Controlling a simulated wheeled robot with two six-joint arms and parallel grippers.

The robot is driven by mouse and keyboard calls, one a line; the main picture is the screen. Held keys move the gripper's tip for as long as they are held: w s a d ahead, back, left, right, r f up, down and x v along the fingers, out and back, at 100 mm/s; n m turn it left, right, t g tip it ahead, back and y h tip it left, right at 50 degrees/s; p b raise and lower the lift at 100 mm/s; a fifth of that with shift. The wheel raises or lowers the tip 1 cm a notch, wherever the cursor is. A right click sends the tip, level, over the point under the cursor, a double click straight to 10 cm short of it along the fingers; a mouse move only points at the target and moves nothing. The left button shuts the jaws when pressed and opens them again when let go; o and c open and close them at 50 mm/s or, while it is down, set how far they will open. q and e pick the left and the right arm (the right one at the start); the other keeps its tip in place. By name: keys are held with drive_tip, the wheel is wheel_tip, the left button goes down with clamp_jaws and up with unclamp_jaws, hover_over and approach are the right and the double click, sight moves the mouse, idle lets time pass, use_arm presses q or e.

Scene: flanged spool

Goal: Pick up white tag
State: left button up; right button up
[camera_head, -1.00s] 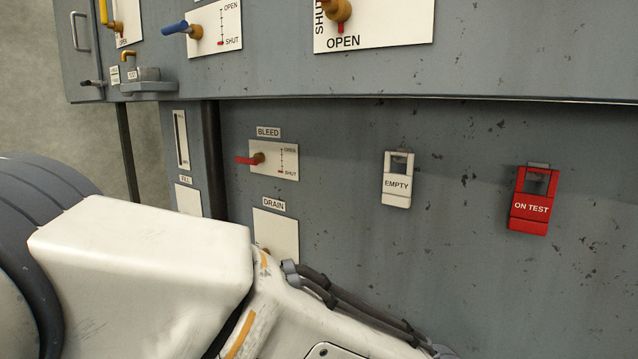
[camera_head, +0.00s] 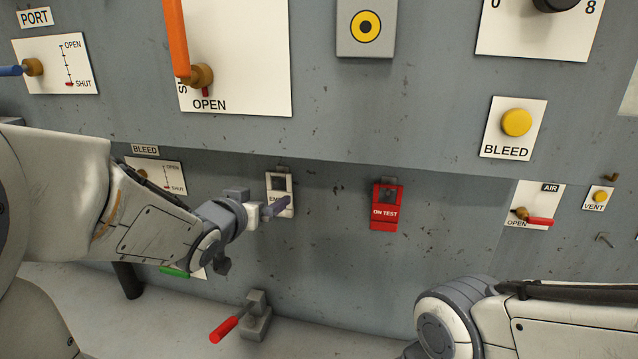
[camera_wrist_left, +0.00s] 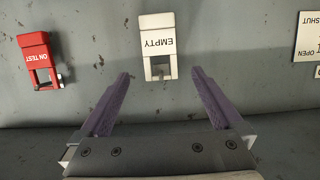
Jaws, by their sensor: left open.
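The white tag (camera_head: 280,183), marked EMPTY, hangs on the grey panel in the head view, partly hidden by my left gripper. In the left wrist view the white tag (camera_wrist_left: 158,47) appears upside down, ahead of the fingertips and roughly centred between them. My left gripper (camera_head: 284,204) is in front of the tag in the head view. In the left wrist view its two purple fingers (camera_wrist_left: 160,76) are spread apart with nothing between them. My right arm shows at the lower right of the head view, but its gripper is not seen.
A red tag (camera_head: 385,206), marked ON TEST, hangs to the right of the white one; bare panel separates them. A red-handled lever (camera_head: 224,329) stands below on the floor. The BLEED valve plate (camera_head: 168,178) is left, behind my left arm. A panel overhang runs above.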

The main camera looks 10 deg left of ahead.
sight(277, 191)
use_arm(q)
drive_tip(key=p+x, duration=0.3)
drive_tip(key=x, duration=0.5)
drive_tip(key=shift+w+f, duration=0.2)
drive_tip(key=shift+w, duration=0.1)
drive_tip(key=c, duration=1.3)
